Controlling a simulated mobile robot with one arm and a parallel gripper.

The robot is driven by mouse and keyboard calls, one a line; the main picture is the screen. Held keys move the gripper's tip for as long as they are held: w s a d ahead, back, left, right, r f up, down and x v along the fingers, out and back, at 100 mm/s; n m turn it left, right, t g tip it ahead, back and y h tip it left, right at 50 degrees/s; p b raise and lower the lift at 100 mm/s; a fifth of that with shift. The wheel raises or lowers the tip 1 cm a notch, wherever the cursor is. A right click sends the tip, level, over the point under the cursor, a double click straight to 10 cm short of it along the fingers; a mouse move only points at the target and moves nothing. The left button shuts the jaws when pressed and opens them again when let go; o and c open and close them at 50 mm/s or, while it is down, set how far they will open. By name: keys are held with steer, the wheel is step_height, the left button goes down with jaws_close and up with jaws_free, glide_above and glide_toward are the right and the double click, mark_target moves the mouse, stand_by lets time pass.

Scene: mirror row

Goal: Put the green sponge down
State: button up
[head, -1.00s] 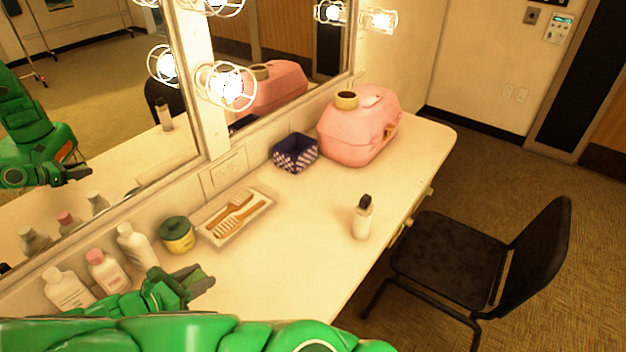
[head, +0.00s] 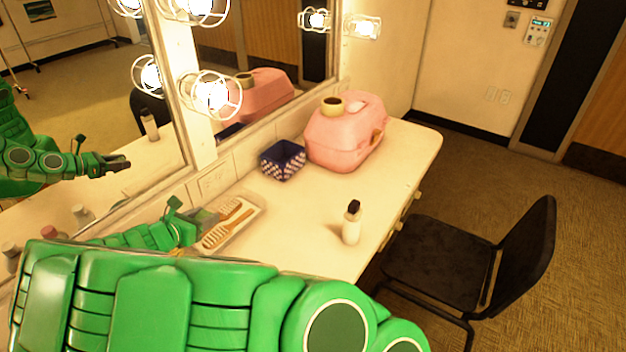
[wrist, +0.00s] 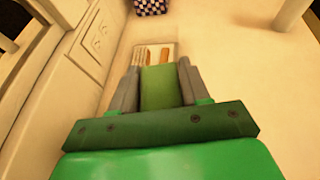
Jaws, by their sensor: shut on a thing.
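The green sponge (wrist: 160,87) is between the two grey fingers of my gripper (wrist: 158,84) in the wrist view. The fingers are shut on its sides. In the head view my gripper (head: 205,220) is at the left part of the counter, just left of the white tray (head: 254,217) with brushes and a comb. The sponge is hard to make out there. In the wrist view the tray (wrist: 172,47) shows just beyond the fingertips. I cannot tell how high the sponge is above the counter (head: 300,222).
A pump bottle (head: 351,224) stands on the counter right of the tray. A checkered blue box (head: 283,160) and a pink case (head: 343,137) stand farther back. The mirror wall runs along the left. A black chair (head: 450,255) is at the right. Counter between tray and bottle is clear.

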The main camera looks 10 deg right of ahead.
steer(key=w+d+r+n+t+y, duration=0.1)
steer(key=w+d+r, duration=0.3)
steer(key=w+d, duration=0.3)
steer(key=w+d+r+n+t+y, duration=0.15)
steer(key=w+d+r, duration=0.3)
steer(key=w, duration=0.55)
steer(key=w+d+r+n+y, duration=0.2)
steer(key=w+d+r, duration=0.15)
steer(key=d, duration=0.65)
steer(key=w+d+r+n+y, duration=0.2)
steer(key=w+d+r+y, duration=0.15)
steer(key=d, duration=0.55)
steer(key=s+d+f+n+y, duration=0.2)
steer(key=d+f+n+y, duration=0.3)
steer(key=d+f, duration=0.15)
steer(key=s+a+f+n+g+y, duration=0.35)
steer(key=s+f+n+y, duration=0.2)
steer(key=f, duration=0.45)
glide_above(312, 178)
steer(key=shift+m+h, duration=0.4)
steer(key=shift+h, duration=0.05)
steer(key=shift+s+f, duration=0.1)
steer(key=shift+f, duration=4.5)
steer(key=shift+f+g, duration=0.3)
steer(key=shift+f, duration=1.25)
